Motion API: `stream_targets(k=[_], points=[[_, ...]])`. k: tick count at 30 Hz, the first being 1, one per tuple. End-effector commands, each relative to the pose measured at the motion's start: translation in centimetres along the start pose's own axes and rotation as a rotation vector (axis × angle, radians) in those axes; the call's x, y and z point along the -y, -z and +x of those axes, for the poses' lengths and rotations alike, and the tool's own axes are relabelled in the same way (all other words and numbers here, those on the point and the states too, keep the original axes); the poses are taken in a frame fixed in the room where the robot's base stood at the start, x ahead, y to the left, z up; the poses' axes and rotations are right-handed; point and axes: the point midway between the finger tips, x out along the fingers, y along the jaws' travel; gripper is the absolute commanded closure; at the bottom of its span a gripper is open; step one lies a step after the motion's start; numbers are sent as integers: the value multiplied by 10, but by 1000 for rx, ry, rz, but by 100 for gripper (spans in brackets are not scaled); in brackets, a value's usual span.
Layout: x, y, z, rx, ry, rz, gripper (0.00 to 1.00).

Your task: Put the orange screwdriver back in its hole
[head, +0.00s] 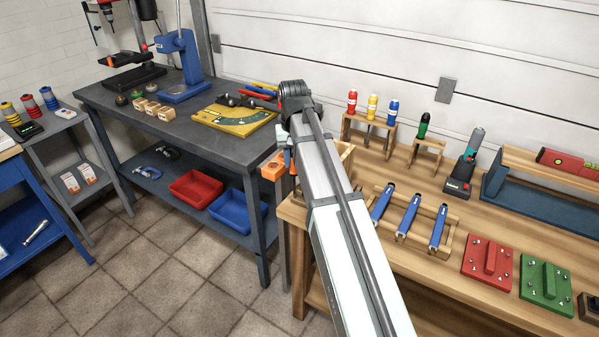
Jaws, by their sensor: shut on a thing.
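My arm reaches up the middle of the head view, and its end hides most of my gripper (283,150). Orange pieces show just left of the arm, and I take the upright one to be the orange screwdriver (288,160), held in my shut gripper. Its shaft and tip cannot be made out. A wooden rack (383,128) on the right bench holds red, yellow and blue screwdrivers upright. A smaller wooden stand (428,145) to its right holds a green and black screwdriver (424,125). I cannot make out an empty hole.
The wooden bench (462,210) also carries blue-handled tools in a wooden holder (447,243), a red block (487,262), a green block (546,287) and a grey-teal tool on a dark base (458,185). The grey table (165,130) stands left, across a gap.

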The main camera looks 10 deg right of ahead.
Motion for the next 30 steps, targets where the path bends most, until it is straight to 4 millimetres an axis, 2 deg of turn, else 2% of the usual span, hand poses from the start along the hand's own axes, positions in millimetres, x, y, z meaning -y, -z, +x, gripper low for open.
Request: stream_targets(k=[1, 4, 18, 24, 30], points=[[0, 15, -6, -1, 0, 6, 100], [-6, 38, -20, -1, 0, 8, 100], [-51, 96, -70, 0, 0, -56, 100], [-69, 116, -90, -1, 0, -80, 100], [-108, 110, -87, 0, 0, -29, 100]])
